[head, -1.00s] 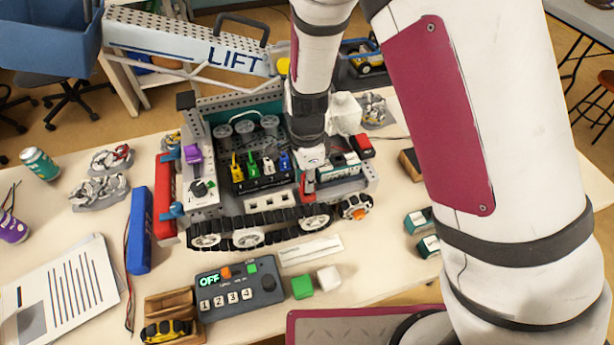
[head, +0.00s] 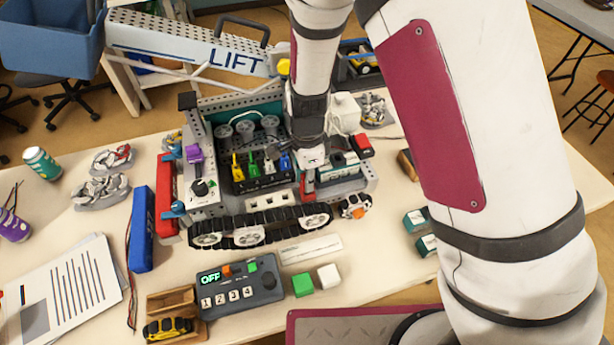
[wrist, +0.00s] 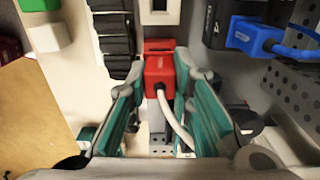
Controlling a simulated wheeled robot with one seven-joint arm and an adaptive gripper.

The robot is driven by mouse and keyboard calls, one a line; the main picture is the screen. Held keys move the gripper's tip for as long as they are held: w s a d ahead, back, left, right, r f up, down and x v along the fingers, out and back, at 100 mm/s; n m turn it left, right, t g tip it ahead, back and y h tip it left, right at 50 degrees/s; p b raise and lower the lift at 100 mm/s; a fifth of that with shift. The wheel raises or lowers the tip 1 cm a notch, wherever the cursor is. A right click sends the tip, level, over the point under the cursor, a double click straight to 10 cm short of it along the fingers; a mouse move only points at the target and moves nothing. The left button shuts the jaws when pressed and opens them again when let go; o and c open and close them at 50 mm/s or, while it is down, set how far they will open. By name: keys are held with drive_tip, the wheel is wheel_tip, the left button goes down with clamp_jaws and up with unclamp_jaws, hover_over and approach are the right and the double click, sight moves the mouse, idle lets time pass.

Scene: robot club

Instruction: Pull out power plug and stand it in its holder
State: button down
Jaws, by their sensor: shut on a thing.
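The red plug (wrist: 159,76) has a white cable (wrist: 178,122) in the wrist view. My gripper (wrist: 156,90) is shut on it, with a teal-padded finger on each side. A red block (wrist: 158,45) lies directly beyond the plug; I cannot tell whether they are still joined. In the head view my gripper (head: 311,165) is low at the right part of the tracked robot (head: 270,203), and its tips are mostly hidden. A red piece (head: 308,186) shows just below it. I cannot identify the plug's holder with certainty.
Yellow, green, white and blue plugs stand in a black rack (head: 262,184) left of my gripper. A lift beam (head: 190,46) crosses behind. A control box reading OFF (head: 240,286) and a wooden stand (head: 172,300) are in front. A blue plug (wrist: 255,35) is at right in the wrist view.

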drive_tip(key=shift+f, duration=0.9)
idle(1.4)
drive_tip(key=c, duration=1.3)
unclamp_jaws()
drive_tip(key=shift+c, duration=0.2)
drive_tip(key=shift+r, duration=0.15)
drive_tip(key=shift+r+p, duration=1.95)
drive_tip(key=shift+r, duration=1.45)
